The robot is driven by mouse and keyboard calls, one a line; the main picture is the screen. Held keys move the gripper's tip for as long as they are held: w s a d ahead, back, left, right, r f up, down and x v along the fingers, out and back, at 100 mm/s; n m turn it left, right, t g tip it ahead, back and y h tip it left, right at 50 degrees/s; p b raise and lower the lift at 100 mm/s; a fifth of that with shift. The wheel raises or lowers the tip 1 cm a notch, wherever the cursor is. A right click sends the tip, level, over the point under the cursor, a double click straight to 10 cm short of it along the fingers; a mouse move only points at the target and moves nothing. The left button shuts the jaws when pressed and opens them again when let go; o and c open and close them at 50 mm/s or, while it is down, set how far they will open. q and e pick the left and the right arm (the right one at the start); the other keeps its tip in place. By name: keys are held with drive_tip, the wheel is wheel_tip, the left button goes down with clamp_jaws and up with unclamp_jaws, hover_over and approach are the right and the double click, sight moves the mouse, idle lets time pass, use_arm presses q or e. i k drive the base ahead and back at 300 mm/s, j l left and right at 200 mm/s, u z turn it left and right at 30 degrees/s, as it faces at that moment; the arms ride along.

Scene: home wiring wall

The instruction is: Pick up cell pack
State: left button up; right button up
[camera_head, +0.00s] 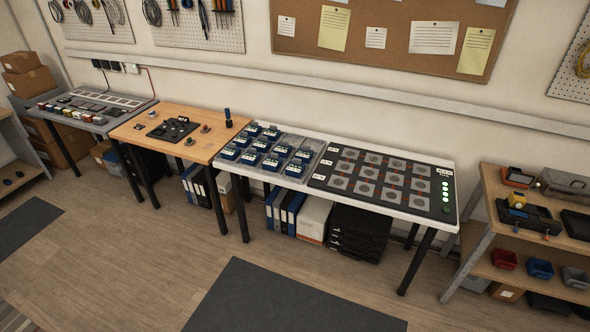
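Several dark blue blocks with pale tops, which look like the cell packs (271,161), stand in rows in a clear grey tray (311,175) on the left half of a white table (406,216). To the right of the tray lies a black board (319,181) with rows of light square pads and a column of green lights (445,198). No blue block shows on the board. Neither of my grippers is in view.
A wooden bench (154,117) with small black parts and a dark blue cylinder (228,118) adjoins the white table on the left. A grey table (93,122) stands farther left. Shelves (475,225) stand at the right. Open floor with a dark mat (280,300) lies in front.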

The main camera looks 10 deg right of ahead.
sight(296, 168)
drive_tip(key=i+l, duration=0.2)
drive_tip(key=i, duration=0.25)
drive_tip(key=i+l, duration=0.2)
drive_tip(key=i, duration=0.25)
drive_tip(key=i+l+u, duration=0.1)
drive_tip(key=i, duration=0.35)
drive_tip(key=l, duration=0.1)
